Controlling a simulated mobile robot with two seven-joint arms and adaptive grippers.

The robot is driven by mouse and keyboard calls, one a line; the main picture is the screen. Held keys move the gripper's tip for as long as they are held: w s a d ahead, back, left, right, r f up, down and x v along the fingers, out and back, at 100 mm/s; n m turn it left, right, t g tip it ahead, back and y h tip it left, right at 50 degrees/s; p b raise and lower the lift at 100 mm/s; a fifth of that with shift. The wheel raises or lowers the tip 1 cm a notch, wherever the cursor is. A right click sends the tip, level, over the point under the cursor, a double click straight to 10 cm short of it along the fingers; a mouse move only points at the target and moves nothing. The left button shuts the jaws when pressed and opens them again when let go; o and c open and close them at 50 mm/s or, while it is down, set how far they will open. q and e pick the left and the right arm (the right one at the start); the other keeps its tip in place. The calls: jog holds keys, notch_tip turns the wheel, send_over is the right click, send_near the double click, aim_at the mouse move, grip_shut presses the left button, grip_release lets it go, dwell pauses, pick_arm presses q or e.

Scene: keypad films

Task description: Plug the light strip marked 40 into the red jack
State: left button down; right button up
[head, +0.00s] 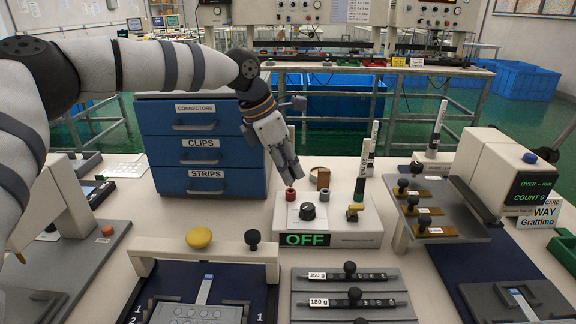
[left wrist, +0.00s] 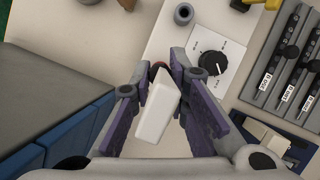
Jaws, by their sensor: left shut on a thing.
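My left gripper (head: 290,172) points down just above the red jack (head: 290,194) on the white control box (head: 345,232). In the left wrist view the gripper (left wrist: 157,92) is shut on a white piece (left wrist: 154,118), which lies between its purple-grey fingers. Its far end is close to the red jack (left wrist: 159,65), mostly covered by the piece; I cannot tell whether they touch. No number shows on the piece, so I cannot tell whether it is marked 40. My right gripper is not in view.
A dark grey jack (head: 324,194), a black dial (head: 307,211) and a yellow-topped switch (head: 353,212) are on the same box, whose display (head: 304,240) reads OFF. Upright labelled sticks (head: 363,172) stand behind. Blue drawers (head: 202,150) rise close on the left.

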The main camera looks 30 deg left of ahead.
pick_arm(q)
jog(key=shift+f, duration=1.3)
jog(key=c, duration=1.5)
grip_release()
jog(key=shift+o, duration=0.2)
jog(key=v, duration=1.2)
